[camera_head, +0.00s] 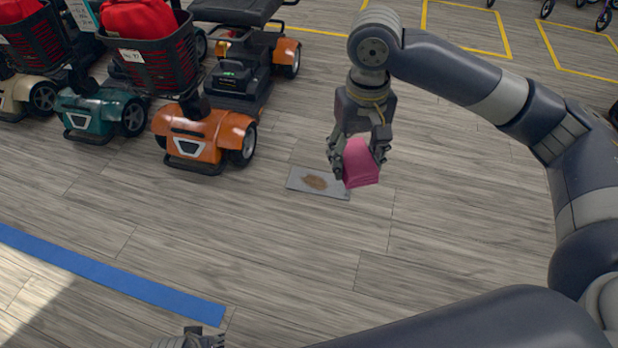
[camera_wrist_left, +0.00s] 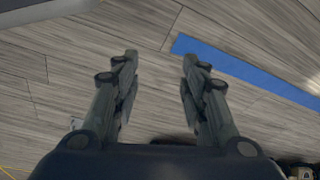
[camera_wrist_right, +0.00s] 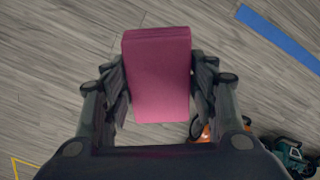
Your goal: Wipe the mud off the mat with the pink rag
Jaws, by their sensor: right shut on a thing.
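The pink rag (camera_head: 360,165) is a folded block held between the fingers of my right gripper (camera_head: 358,158), which is shut on it. The rag also fills the middle of the right wrist view (camera_wrist_right: 157,75). The grey mat (camera_head: 298,181) lies flat on the floor with a brown mud patch (camera_head: 314,182) near its middle. In the head view the rag overlaps the mat's right end; I cannot tell how high it is above the floor. My left gripper (camera_wrist_left: 160,75) is open and empty; in the head view only a bit of it shows at the bottom edge.
An orange scooter (camera_head: 205,135) stands just left of the mat, with a teal scooter (camera_head: 100,110) and others beyond. A blue floor stripe (camera_head: 110,275) runs at the lower left. Yellow floor lines (camera_head: 470,48) mark bays at the back. The floor around the mat's front and right is clear.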

